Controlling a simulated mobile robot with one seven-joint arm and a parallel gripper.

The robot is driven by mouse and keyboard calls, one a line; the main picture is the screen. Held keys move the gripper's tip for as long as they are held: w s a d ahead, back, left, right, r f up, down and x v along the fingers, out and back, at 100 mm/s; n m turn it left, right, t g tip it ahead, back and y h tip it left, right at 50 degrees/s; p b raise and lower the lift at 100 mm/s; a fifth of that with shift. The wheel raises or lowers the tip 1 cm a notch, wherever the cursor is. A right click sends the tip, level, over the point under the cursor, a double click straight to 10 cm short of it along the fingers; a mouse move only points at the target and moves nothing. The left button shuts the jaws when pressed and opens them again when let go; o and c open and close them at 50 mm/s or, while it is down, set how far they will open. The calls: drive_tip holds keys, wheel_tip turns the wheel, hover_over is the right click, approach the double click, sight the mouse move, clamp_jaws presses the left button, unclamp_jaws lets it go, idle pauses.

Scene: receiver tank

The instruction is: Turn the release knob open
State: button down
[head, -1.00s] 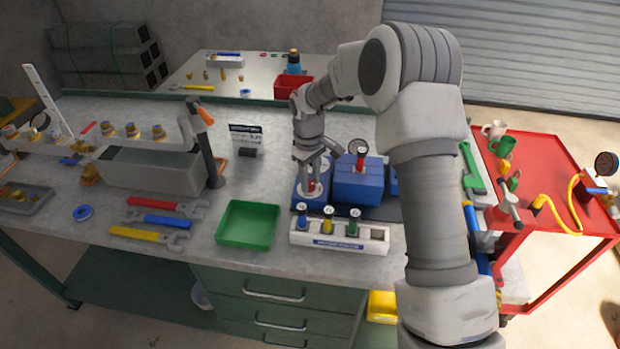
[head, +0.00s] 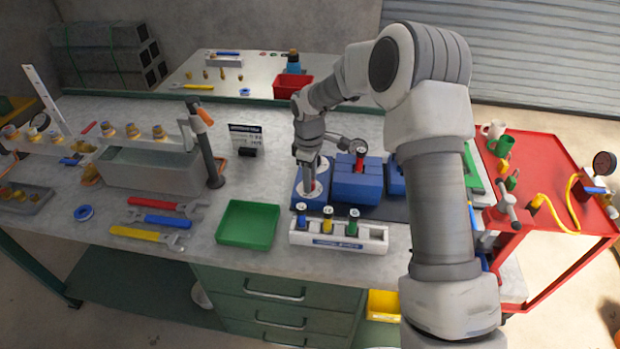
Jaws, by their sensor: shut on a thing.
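My gripper (head: 310,178) points down over the left blue block (head: 298,196), at a round pale plate on its top. It is shut on a small red knob (head: 313,187), mostly hidden between the fingers; I take this for the release knob. How far the knob is turned cannot be told. Right beside it stands a larger blue block (head: 356,185) with a red fitting (head: 360,162) and a round gauge (head: 358,146) on top.
A white rack (head: 340,237) with several coloured cartridges stands just in front of the blocks. A green tray (head: 248,225) lies to the left, with wrenches (head: 165,220) beyond it. A red cart (head: 545,165) stands at the right.

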drive_tip(key=shift+r, duration=0.1)
drive_tip(key=c, duration=0.5)
unclamp_jaws()
drive_tip(key=r, duration=1.7)
drive_tip(key=shift+s+a+r+p, duration=0.15)
drive_tip(key=shift+s+r+p, duration=0.05)
drive_tip(key=shift+s+p, duration=0.1)
